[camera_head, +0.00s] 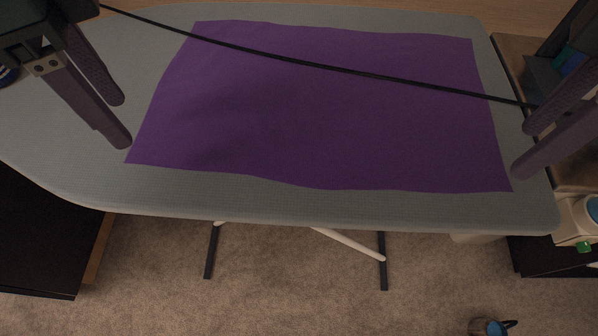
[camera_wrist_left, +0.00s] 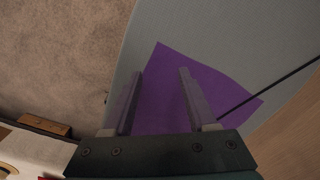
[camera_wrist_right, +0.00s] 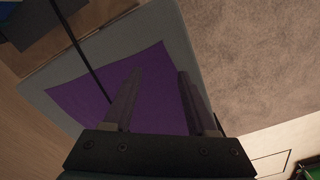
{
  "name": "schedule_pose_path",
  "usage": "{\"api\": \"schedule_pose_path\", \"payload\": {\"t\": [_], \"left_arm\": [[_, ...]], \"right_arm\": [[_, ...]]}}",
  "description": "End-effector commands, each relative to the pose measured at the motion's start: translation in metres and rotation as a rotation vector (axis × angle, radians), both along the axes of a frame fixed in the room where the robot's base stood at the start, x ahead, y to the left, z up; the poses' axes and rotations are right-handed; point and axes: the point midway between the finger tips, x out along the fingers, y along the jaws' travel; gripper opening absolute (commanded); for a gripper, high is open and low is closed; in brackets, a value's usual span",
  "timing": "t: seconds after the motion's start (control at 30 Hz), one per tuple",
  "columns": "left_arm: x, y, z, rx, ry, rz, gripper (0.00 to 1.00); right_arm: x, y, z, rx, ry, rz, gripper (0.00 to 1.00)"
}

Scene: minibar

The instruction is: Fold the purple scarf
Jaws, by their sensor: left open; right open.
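The purple scarf (camera_head: 320,110) lies spread flat on the grey ironing board (camera_head: 300,207), with slight ripples along its edges. My left gripper (camera_head: 126,122) is open and empty, above the board by the scarf's left edge. My right gripper (camera_head: 521,150) is open and empty, by the scarf's right edge near its front right corner. In the left wrist view the scarf (camera_wrist_left: 165,105) shows beyond and between the open fingers (camera_wrist_left: 155,78). In the right wrist view the scarf (camera_wrist_right: 160,90) also shows beyond the open fingers (camera_wrist_right: 160,75).
A black cable (camera_head: 350,71) runs across the view over the scarf. A dark cabinet (camera_head: 40,235) stands at the left. A small mug (camera_head: 487,327) is on the carpet (camera_head: 300,285) at the front right. Other items crowd the right side, including a white object with a green part (camera_head: 583,246).

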Motion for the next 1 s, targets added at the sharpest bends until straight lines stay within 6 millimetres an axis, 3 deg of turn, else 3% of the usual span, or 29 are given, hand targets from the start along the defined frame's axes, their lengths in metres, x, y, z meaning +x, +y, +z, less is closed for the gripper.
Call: {"api": "schedule_pose_path", "payload": {"t": [0.2,0.33,0.83,1.0], "left_arm": [[-0.001,0.000,-0.036,0.000,0.004,0.003,0.57],[-0.001,0.000,-0.048,-0.001,0.002,0.002,0.57],[0.000,0.000,-0.060,0.001,-0.001,0.002,0.57],[0.000,0.000,-0.058,0.000,0.000,0.002,0.49]], "right_arm": [[-0.001,0.000,-0.036,0.000,0.004,-0.001,0.57],[0.000,0.000,-0.048,0.000,0.001,0.000,0.57],[0.000,0.000,-0.060,0.000,-0.001,0.001,0.57],[0.000,0.000,-0.058,0.000,-0.001,0.001,0.49]]}}
